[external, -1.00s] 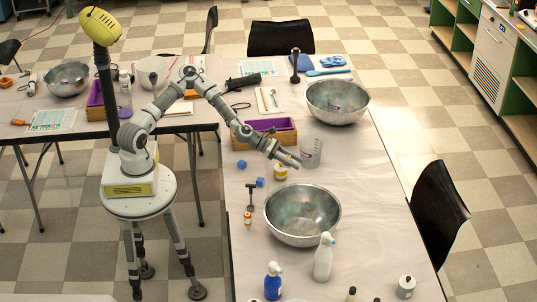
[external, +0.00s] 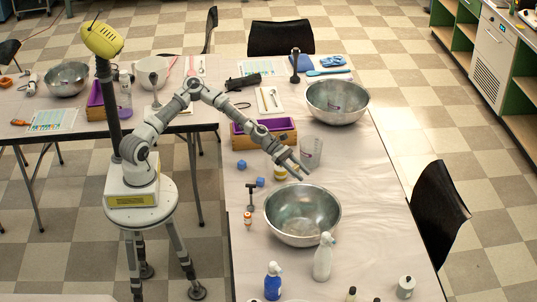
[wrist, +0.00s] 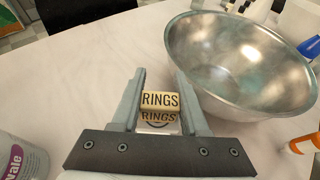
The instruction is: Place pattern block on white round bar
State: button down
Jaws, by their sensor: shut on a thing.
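My gripper (external: 304,172) is over the table between the clear cup and the near metal bowl. In the wrist view, its fingers (wrist: 161,100) stand on either side of a small cream and gold block lettered RINGS (wrist: 160,101) and are shut on it. The lettering shows on two of its faces, with a pale patch below them. This may be the pattern block. A small yellow and white round item (external: 280,174) is on the table just left of my gripper, partly covered by the arm. I cannot tell whether it is the white round bar.
The near metal bowl (external: 303,238) is close to my gripper; its rim shows at right in the wrist view (wrist: 182,50). A clear cup (external: 312,150) stands behind. Spray bottles (external: 323,258) stand in front.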

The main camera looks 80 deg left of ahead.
notch_tip(320, 180, down, 9)
jog(key=shift+r+b, duration=0.1)
jog(key=shift+b, duration=0.9)
jog(key=shift+c, duration=2.1)
grip_release()
